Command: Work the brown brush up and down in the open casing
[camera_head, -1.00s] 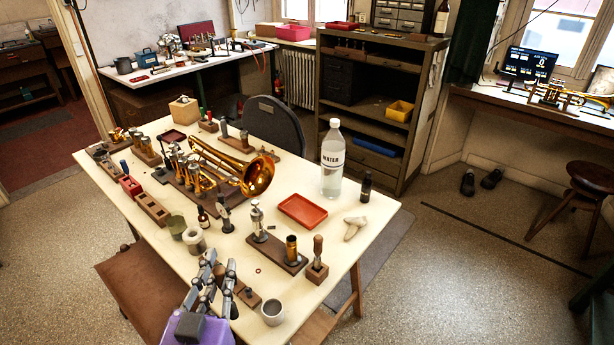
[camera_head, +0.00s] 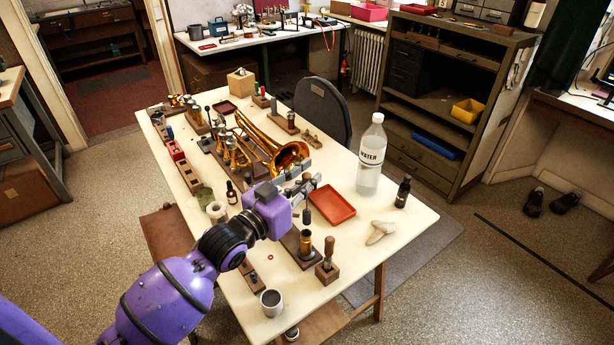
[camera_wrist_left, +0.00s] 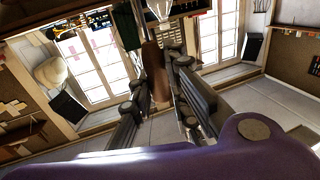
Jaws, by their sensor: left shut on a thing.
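My left gripper (camera_head: 304,184) is over the table, shut on a brown brush, whose handle shows between the fingers in the left wrist view (camera_wrist_left: 155,72). In the head view a dark part of the brush (camera_head: 306,215) hangs below the fingertips, upright. The open brass casing (camera_head: 306,243) stands on a dark wooden base directly below it. The brush end looks just above the casing's mouth; I cannot tell whether it touches. My right gripper is not in view.
A wooden-handled tool (camera_head: 328,250) stands in a small block right beside the casing. An orange tray (camera_head: 332,205), a water bottle (camera_head: 371,155), a brass horn (camera_head: 275,150) and a grey cup (camera_head: 271,302) are around. The table's front right is mostly clear.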

